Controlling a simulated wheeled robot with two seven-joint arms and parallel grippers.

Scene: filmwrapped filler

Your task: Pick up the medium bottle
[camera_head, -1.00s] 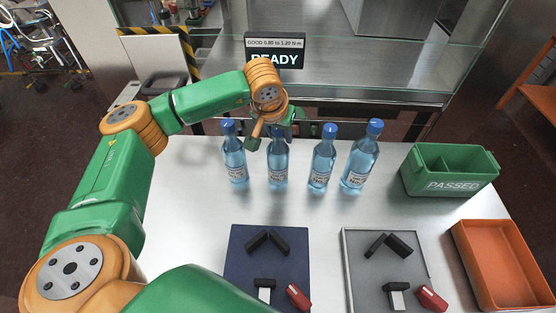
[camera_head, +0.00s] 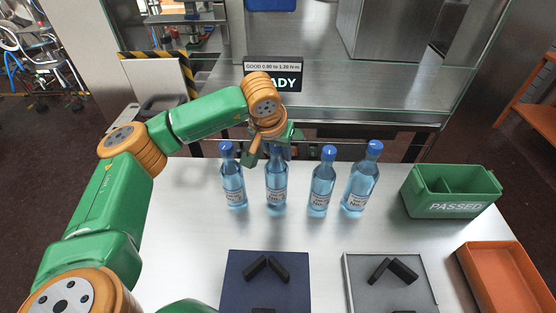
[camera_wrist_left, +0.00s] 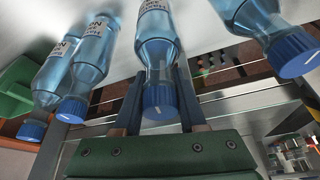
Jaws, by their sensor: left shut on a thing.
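Several clear blue bottles with blue caps and white labels stand in a row on the table. In the left wrist view this bottle (camera_wrist_left: 157,50) sits upright between the two fingers (camera_wrist_left: 157,100). Its cap is partly hidden in the head view. The leftmost bottle (camera_head: 233,186), third bottle (camera_head: 322,184) and rightmost bottle (camera_head: 360,180) stand free. I cannot read the label sizes. My right gripper is out of view.
A green bin marked PASSED (camera_head: 452,207) and an orange tray (camera_head: 493,296) are at the right. A blue mat (camera_head: 240,290) and a grey tray (camera_head: 350,285) with black parts lie in front. A READY display (camera_head: 290,84) stands behind the bottles.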

